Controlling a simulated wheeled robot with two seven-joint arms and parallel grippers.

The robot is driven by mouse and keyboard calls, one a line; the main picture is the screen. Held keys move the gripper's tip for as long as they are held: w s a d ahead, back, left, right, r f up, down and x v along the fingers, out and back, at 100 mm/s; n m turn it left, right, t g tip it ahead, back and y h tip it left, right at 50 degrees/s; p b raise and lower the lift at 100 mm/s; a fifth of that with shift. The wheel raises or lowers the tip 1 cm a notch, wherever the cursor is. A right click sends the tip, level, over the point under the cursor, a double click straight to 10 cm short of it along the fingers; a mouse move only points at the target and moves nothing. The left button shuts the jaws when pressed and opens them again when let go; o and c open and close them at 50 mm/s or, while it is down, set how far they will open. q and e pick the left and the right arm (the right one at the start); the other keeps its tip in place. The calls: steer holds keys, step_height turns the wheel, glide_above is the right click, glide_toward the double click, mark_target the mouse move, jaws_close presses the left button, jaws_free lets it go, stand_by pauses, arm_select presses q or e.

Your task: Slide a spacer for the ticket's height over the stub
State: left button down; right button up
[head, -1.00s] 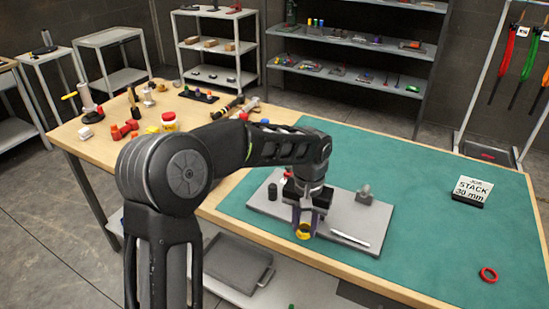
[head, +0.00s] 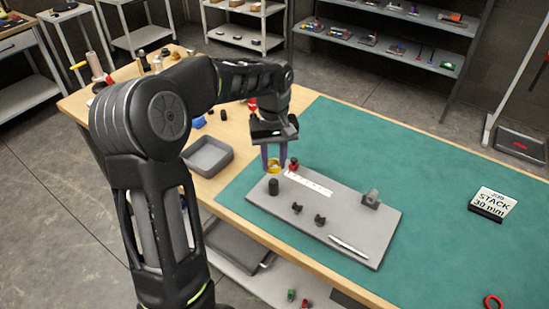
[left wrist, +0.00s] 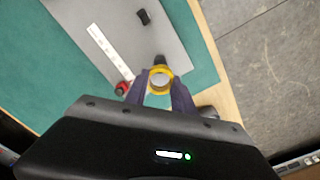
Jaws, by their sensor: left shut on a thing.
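My left gripper (head: 274,160) is shut on a yellow ring-shaped spacer (head: 273,166), which also shows between the fingertips in the left wrist view (left wrist: 160,80). It holds the ring above the back-left end of a grey board (head: 350,205). A short black upright cylinder (head: 273,187), perhaps the stub, stands on the board just in front of and below the ring; they look apart. In the left wrist view a dark piece (left wrist: 160,60) shows just past the ring, partly hidden. My right gripper is out of view.
A small red-and-black piece (head: 293,164) stands close right of the ring, by a white marked strip (head: 308,184). A grey tray (head: 207,157) stands left.

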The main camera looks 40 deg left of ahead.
mark_target(274, 181)
arm_select(q)
steer(key=shift+f+b, duration=1.5)
steer(key=shift+f, duration=0.6)
steer(key=shift+f+b, duration=1.15)
steer(key=shift+f, duration=0.45)
steer(key=c, duration=1)
jaws_free()
